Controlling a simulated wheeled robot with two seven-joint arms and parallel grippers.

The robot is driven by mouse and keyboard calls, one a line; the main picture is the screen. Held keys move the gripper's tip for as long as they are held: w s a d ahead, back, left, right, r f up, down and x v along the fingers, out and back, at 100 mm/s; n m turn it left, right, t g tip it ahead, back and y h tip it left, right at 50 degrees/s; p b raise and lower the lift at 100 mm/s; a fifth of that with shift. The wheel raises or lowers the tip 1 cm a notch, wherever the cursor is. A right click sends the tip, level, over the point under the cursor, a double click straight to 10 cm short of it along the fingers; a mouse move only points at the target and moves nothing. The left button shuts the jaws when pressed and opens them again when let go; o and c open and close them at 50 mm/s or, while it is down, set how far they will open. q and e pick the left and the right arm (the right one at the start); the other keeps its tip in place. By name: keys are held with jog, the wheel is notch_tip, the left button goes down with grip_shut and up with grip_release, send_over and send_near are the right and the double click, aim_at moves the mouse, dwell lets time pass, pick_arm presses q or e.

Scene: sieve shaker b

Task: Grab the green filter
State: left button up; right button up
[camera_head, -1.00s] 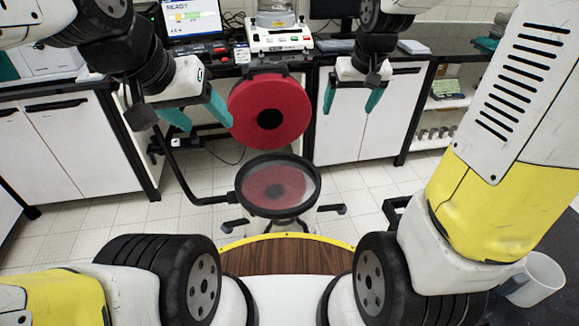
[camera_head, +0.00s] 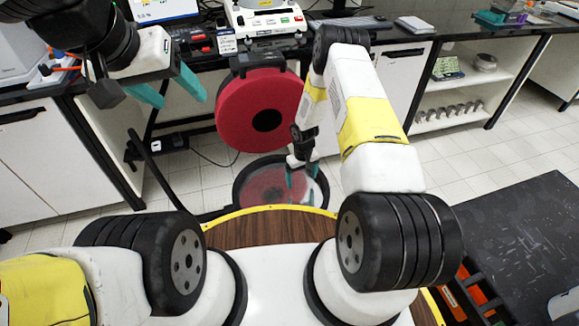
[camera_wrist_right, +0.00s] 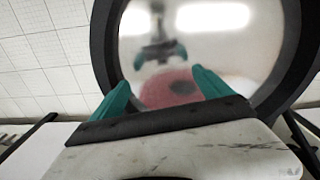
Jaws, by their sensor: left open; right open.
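I cannot pick out a green filter in either view. My left gripper (camera_head: 168,90) is open and empty, with teal fingers, in front of the counter at the upper left of the head view. My right gripper (camera_head: 300,178) is open over the black-rimmed, shiny round disc (camera_head: 260,188) below the red round panel (camera_head: 262,97). In the right wrist view, the right gripper's teal fingers (camera_wrist_right: 160,82) are spread in front of the shiny disc (camera_wrist_right: 222,45), which reflects the gripper and something red. I cannot tell whether the fingers touch it.
A white device with coloured buttons (camera_head: 268,20) stands on the dark counter (camera_head: 395,36) behind. Open shelves (camera_head: 462,100) hold small items. A dark flat surface (camera_head: 520,235) is at right. Tiled floor (camera_head: 425,155) lies between.

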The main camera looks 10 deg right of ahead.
aim_at(299, 194)
jog(key=f, duration=1)
jog(key=shift+s+a+f, duration=0.2)
jog(key=shift+a+f, duration=0.05)
jog(key=shift+a, duration=0.15)
jog(key=c, duration=1.9)
